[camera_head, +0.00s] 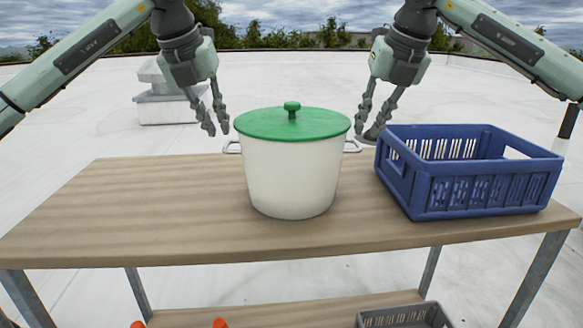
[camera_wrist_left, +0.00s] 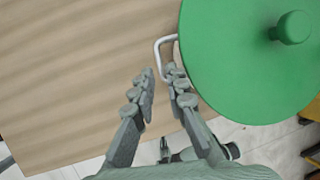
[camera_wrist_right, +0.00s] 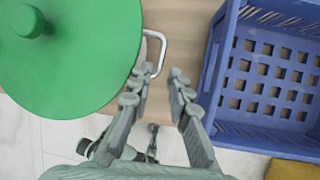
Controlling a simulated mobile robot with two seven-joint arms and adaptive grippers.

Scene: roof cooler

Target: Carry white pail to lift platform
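The white pail (camera_head: 290,178) stands upright on the wooden table (camera_head: 130,215), with a green lid (camera_head: 262,125) and a metal handle on each side. My left gripper (camera_head: 218,130) is open and empty above the left handle; in the left wrist view its fingertips (camera_wrist_left: 160,72) are apart, beside that handle (camera_wrist_left: 160,52). My right gripper (camera_head: 365,132) is open and empty near the right handle (camera_head: 352,147); in the right wrist view its fingertips (camera_wrist_right: 160,72) are apart, just beside that handle (camera_wrist_right: 159,48). No lift platform can be made out.
A blue crate (camera_head: 480,192), empty, stands at the table's right, close to my right gripper. The table's left half is clear. A grey crate (camera_head: 405,316) and orange objects (camera_head: 219,323) show at the lower shelf. A pale roof unit (camera_head: 165,105) stands behind the table.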

